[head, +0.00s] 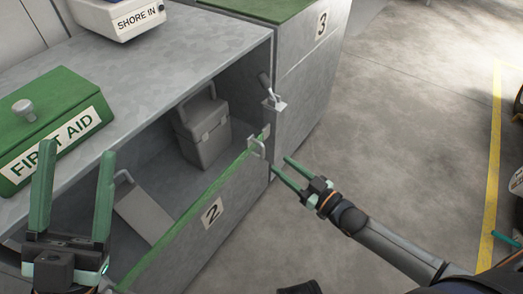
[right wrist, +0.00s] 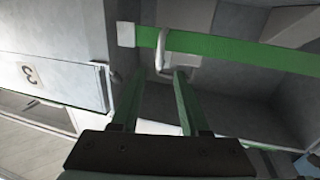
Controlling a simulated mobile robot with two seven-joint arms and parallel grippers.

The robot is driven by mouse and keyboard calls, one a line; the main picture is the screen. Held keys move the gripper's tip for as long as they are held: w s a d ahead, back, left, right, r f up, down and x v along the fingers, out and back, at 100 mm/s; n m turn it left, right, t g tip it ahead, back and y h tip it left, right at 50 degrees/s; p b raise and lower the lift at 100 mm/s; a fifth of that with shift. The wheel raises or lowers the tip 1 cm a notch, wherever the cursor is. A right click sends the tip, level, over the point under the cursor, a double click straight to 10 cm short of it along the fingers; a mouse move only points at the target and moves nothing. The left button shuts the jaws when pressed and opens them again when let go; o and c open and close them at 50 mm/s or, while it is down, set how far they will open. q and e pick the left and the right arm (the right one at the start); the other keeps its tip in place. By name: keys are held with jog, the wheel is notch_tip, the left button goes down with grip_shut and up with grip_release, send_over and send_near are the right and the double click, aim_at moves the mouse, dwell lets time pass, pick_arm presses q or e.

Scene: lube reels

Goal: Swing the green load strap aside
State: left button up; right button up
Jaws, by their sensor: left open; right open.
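The green load strap (head: 190,213) runs along the front of the open grey compartment, above the panel marked 2. In the right wrist view the strap (right wrist: 235,50) crosses the opening, with a pale block at its left end. A grey looped handle (head: 257,147) sits near its far end; the handle (right wrist: 163,52) also shows in the right wrist view. My right gripper (head: 279,165) is open and empty, just outside that handle, its fingers pointing toward it. I cannot tell whether they touch. My left gripper (head: 77,160) is open and empty at the near left, over the cabinet front.
A grey lidded box (head: 205,135) and a tilted grey piece (head: 147,208) are inside the compartment. A green first-aid box (head: 48,125) sits on top.

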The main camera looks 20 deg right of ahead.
aim_at(263, 158)
jog(key=b+x, duration=0.2)
jog(key=x, duration=0.7)
jog(key=shift+b, duration=0.4)
jog(key=shift+c, duration=0.2)
grip_shut()
dwell(0.7)
